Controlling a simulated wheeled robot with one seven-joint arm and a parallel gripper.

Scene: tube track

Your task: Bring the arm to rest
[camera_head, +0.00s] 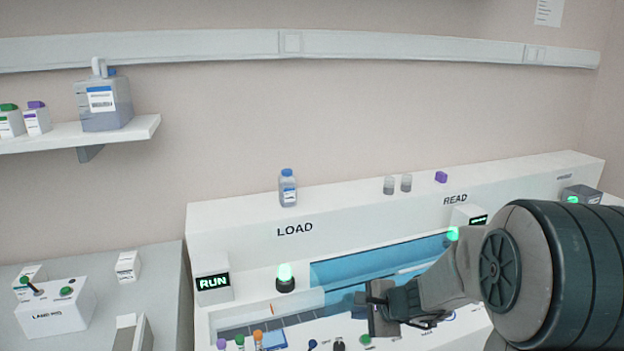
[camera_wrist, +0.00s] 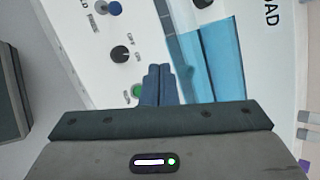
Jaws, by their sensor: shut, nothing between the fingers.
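My gripper (camera_head: 372,308) is at the lower right of the head view, in front of the white tube track machine (camera_head: 240,222). The arm reaches in from the right edge. In the wrist view the two fingers (camera_wrist: 158,84) are together and hold nothing. They appear over the machine's front panel, close to a green button (camera_wrist: 138,90); whether they touch it I cannot tell. A black knob (camera_wrist: 121,54) is just beyond. The arm hides part of the panel and of the blue channel (camera_head: 345,270).
A RUN display (camera_head: 213,282) and a lit green lamp (camera_head: 285,278) are left of the gripper. Several coloured caps (camera_head: 257,336) stand at the front. A bottle (camera_head: 288,188) stands on the machine's top. A control box (camera_head: 55,308) sits on the left bench.

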